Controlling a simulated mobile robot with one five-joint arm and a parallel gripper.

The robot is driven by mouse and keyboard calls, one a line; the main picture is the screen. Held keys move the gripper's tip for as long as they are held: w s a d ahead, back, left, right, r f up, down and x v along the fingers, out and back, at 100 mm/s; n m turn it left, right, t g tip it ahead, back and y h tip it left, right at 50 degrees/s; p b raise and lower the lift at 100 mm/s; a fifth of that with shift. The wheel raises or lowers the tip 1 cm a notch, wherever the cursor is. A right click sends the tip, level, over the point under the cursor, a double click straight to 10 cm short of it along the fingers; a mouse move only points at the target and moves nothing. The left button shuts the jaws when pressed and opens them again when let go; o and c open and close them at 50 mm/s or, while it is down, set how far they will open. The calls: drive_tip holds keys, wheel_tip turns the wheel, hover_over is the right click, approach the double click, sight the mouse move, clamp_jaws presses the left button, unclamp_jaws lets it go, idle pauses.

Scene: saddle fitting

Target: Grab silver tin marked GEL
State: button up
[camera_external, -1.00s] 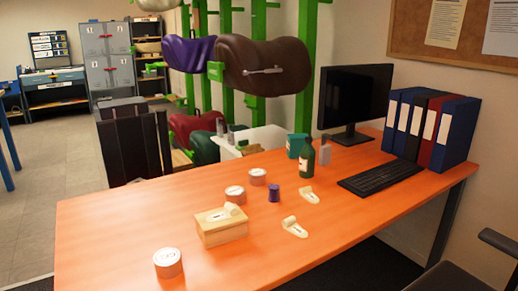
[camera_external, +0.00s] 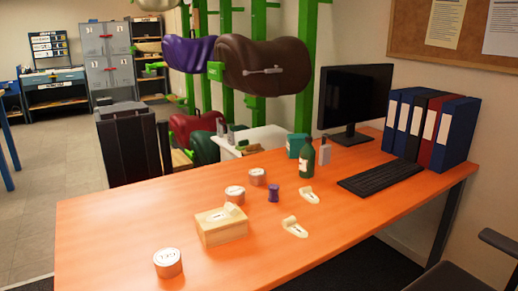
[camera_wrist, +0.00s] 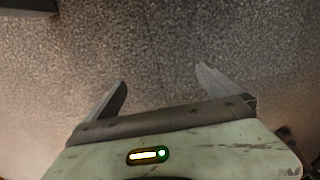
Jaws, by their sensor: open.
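Three round silver tins with white lids stand on the orange desk (camera_external: 330,225): one at the near left (camera_external: 168,263), one behind the wooden box (camera_external: 235,195), and one farther back (camera_external: 258,177). Each lid carries small lettering that I cannot read surely, so I cannot tell which is marked GEL. My gripper (camera_wrist: 162,80) shows in the wrist view with its two fingers spread and nothing between them. No tin shows in the wrist view, and I cannot make out my gripper in the external view.
A wooden box (camera_external: 222,232), purple spool (camera_external: 273,194), two cream pieces (camera_external: 295,228) (camera_external: 309,196), green bottle (camera_external: 306,160) and keyboard (camera_external: 380,177) share the desk. The monitor (camera_external: 354,97) and binders (camera_external: 430,128) stand at the back right. The near middle desk is clear.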

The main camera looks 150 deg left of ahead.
drive_tip(key=shift+c, duration=1.2)
